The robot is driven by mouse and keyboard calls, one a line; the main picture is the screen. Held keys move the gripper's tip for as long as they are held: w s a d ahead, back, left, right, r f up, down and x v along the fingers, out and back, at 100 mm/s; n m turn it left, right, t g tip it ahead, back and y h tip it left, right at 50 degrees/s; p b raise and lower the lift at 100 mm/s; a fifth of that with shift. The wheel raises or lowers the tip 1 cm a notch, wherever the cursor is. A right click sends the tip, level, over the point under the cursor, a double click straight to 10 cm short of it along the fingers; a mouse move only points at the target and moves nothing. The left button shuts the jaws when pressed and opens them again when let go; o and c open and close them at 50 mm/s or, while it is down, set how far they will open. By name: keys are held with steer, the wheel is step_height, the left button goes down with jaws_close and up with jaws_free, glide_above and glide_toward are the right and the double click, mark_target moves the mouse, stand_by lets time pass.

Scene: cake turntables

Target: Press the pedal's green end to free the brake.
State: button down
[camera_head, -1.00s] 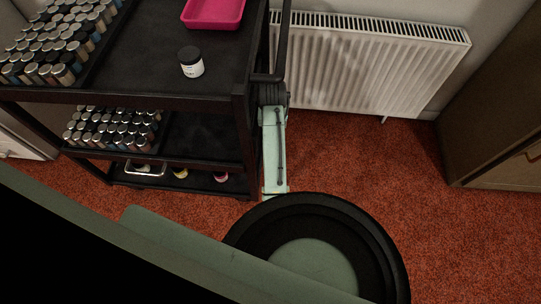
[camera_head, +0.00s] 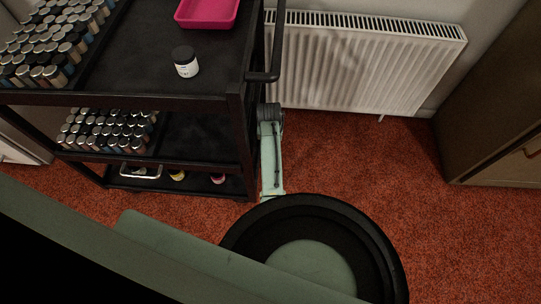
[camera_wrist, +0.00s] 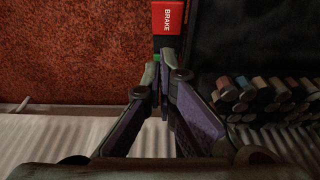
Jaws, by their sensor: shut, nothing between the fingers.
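The brake pedal shows at the top of the wrist view. In the head view the pedal and my gripper are hidden.
A black shelf cart (camera_head: 205,92) with several jars stands at left, close beside my arm. A white radiator (camera_head: 365,65) is on the wall behind. A brown cabinet (camera_head: 490,110) stands at right. Red carpet (camera_head: 350,150) is clear between them.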

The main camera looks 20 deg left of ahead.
steer(key=f, duration=0.3)
steer(key=f+b, duration=0.1)
steer(key=f, duration=0.3)
steer(key=w+f, duration=0.1)
steer(key=f, duration=0.3)
steer(key=shift+a+f, duration=0.1)
steer(key=shift+s+f, duration=0.15)
steer(key=shift+f, duration=0.3)
steer(key=shift+s+d+f, duration=0.2)
steer(key=shift+s+f, duration=0.15)
steer(key=shift+s, duration=0.1)
steer(key=shift+s+f, duration=0.1)
steer(key=shift+f, duration=0.05)
steer(key=shift+s+d+f, duration=0.15)
steer(key=shift+s+f, duration=0.3)
steer(key=shift+f, duration=0.15)
steer(key=shift+w+r, duration=0.1)
steer(key=shift+r, duration=0.15)
